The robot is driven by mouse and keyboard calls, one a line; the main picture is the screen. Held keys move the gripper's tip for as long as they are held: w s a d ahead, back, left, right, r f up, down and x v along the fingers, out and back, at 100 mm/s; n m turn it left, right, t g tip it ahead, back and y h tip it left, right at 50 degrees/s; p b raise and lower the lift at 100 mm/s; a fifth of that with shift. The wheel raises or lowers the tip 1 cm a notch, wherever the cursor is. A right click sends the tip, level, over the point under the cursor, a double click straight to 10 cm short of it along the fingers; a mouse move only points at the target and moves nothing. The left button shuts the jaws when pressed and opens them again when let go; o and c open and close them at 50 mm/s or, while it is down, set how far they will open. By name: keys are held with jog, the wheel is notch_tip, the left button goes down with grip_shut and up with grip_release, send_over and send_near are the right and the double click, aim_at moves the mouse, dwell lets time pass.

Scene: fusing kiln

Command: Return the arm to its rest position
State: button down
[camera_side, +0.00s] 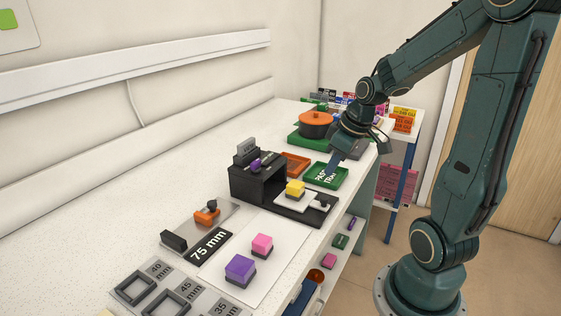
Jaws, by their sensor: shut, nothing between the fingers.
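My gripper (334,160) is at the end of my dark green arm, which reaches in from the right over the far part of the white bench. I cannot tell whether the tips touch the tray.
Purple (240,268) and pink (262,243) blocks sit in front. The bench's left side is clear.

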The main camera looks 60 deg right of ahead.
jog(key=shift+v, duration=0.8)
jog(key=shift+a, duration=0.1)
jog(key=s+a+r, duration=0.3)
jog(key=a, duration=0.5)
jog(key=s+a+r+t, duration=0.1)
jog(key=s+a+r, duration=0.3)
jog(key=a, duration=0.3)
jog(key=shift+a+r+t, duration=0.3)
jog(key=shift+a+r, duration=0.05)
